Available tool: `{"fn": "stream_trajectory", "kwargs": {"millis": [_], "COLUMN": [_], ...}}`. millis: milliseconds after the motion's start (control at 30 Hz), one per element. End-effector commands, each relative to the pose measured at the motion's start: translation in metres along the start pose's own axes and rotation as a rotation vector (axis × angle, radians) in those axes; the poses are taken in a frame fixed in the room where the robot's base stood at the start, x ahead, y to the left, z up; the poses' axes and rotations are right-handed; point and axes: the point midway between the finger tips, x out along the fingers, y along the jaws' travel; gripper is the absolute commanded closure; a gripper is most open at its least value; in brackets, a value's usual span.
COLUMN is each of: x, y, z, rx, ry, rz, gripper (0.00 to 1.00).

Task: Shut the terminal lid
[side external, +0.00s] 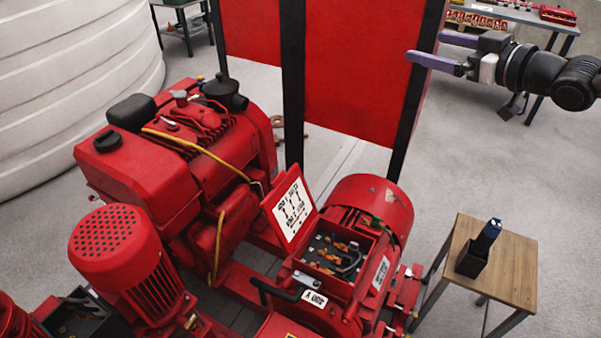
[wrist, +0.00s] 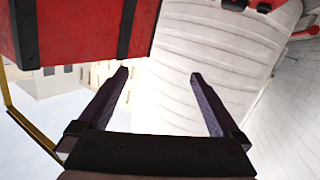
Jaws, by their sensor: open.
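The terminal lid (side external: 288,208) is a red plate with a white label of printed text and diagrams on its inner face. It stands open and tilted up at the left edge of the terminal box (side external: 334,256) on the red motor. Wires and orange-brown terminals show inside the open box. My gripper (side external: 428,52) is at the upper right in the side view, high above and well apart from the lid. Its purple fingers are spread and empty. They also show in the wrist view (wrist: 158,75), with nothing between them. The lid is not in the wrist view.
A black-framed red panel (side external: 360,60) stands behind the pumpset. A red engine (side external: 160,150) is left of the box. A small wooden table (side external: 510,268) with a dark tool in a holder (side external: 480,250) stands at right. A white ribbed tank (side external: 70,90) fills the left.

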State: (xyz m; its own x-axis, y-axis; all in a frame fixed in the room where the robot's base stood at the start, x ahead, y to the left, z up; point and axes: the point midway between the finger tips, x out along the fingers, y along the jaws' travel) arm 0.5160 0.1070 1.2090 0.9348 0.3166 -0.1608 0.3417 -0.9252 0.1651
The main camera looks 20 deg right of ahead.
Motion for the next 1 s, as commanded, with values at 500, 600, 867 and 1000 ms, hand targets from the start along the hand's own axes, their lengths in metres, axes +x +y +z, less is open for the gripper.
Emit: {"fn": "stream_trajectory", "kwargs": {"millis": [500, 600, 867, 1000], "x": [0.136, 0.135, 0.145, 0.165], "y": [-0.159, -0.173, -0.190, -0.200], "z": [0.224, 0.255, 0.271, 0.275], "rx": [0.025, 0.036, 0.038, 0.038], "ry": [-0.114, -0.166, -0.188, -0.188], "rz": [-0.425, -0.447, -0.463, -0.463], "gripper": [0.00, 0.00, 0.00, 0.00]}}
